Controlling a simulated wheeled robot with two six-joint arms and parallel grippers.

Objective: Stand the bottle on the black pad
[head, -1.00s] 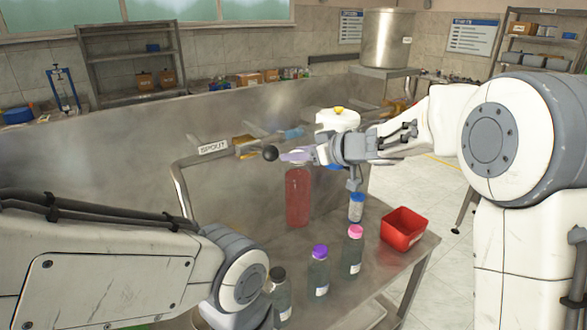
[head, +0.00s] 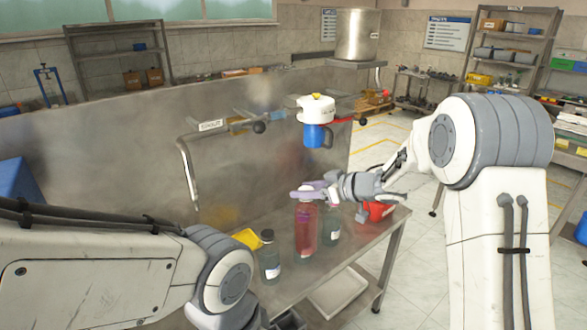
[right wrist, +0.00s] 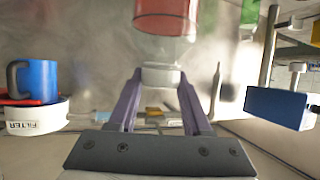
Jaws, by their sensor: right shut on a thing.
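The bottle of red liquid (head: 304,235) is upright near the middle of the head view. My right gripper (head: 308,191) reaches it from the right, with purple fingers shut at its top. In the right wrist view the bottle's red body (right wrist: 166,14) and its pale cap or neck (right wrist: 160,76) show between the fingers. I cannot tell whether its base touches the bench. I cannot make out the black pad. My left arm crosses the lower left, and its gripper is out of view.
A dark-capped bottle (head: 269,256) stands left of the red one, and another bottle (head: 331,224) stands close on its right. A red bin (head: 377,211) is behind my right gripper. A bent spout pipe (head: 187,165) stands at left.

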